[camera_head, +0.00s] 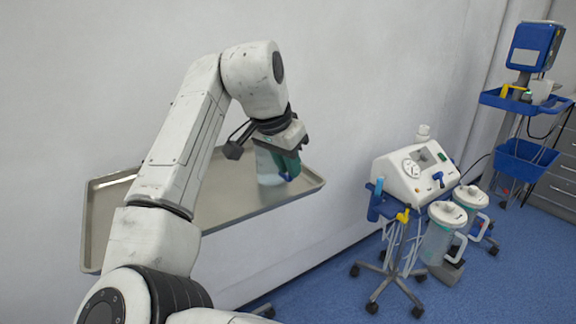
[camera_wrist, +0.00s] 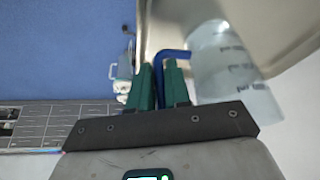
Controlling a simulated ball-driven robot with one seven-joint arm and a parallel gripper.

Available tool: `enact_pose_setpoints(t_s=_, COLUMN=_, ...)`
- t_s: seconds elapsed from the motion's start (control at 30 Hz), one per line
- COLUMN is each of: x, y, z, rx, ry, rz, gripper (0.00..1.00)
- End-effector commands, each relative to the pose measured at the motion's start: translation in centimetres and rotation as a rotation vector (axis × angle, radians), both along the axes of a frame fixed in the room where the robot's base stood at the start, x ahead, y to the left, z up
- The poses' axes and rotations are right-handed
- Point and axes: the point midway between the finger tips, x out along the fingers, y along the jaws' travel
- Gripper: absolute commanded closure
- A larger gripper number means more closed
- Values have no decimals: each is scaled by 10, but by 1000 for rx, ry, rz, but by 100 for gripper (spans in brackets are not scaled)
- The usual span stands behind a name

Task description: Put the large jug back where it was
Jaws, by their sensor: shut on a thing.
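The large jug (camera_head: 268,170) is clear plastic with a blue handle. It is at the right end of the metal tray (camera_head: 225,212), and I cannot tell whether its base touches the tray. In the wrist view the jug (camera_wrist: 228,70), with dark measuring marks, lies right of the fingers. Its blue handle (camera_wrist: 173,54) passes between the green fingertips. My gripper (camera_head: 289,166) is shut on this handle; it also shows in the wrist view (camera_wrist: 160,78). The gripper hides part of the jug in the head view.
The rest of the tray looks empty, though my arm covers its middle. A white wall stands behind it. A suction trolley (camera_head: 415,172) with lidded canisters (camera_head: 441,232) stands on the blue floor to the right. A blue monitor stand (camera_head: 525,100) is farther back.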

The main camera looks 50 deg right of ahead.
Motion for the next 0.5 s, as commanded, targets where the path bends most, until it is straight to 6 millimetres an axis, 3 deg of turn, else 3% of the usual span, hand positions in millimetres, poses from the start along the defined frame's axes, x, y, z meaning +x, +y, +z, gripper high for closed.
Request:
enact_pose_setpoints(t_s=0.37, x=0, y=0, z=-4, rx=-1, ry=0, rz=-1, gripper=100)
enact_pose_setpoints(t_s=0.4, x=0, y=0, z=-5, rx=0, ry=0, rz=-1, gripper=82)
enact_pose_setpoints(t_s=0.5, x=0, y=0, z=-4, rx=0, ry=-1, rz=-1, gripper=72)
